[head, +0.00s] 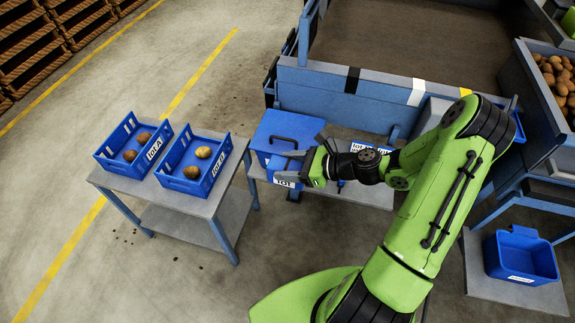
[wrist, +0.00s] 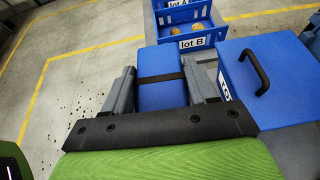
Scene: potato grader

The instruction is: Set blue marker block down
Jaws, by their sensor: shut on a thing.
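In the wrist view, the blue marker block (wrist: 160,58), with a dark band across it, sits between the two grey fingers of my gripper (wrist: 162,85). My gripper is shut on it. In the head view my gripper (head: 292,167) is beside the front of a blue lidded box (head: 285,127). In the wrist view the blue lidded box (wrist: 275,105), with a black handle, is just right of the block. I cannot tell whether the block touches any surface.
A grey table (head: 190,203) on the left bears the lot A crate (head: 118,166) and the lot B crate (head: 183,187), each with potatoes inside. The lot B crate (wrist: 203,40) lies beyond the block in the wrist view. An empty blue bin (head: 522,258) stands at the right.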

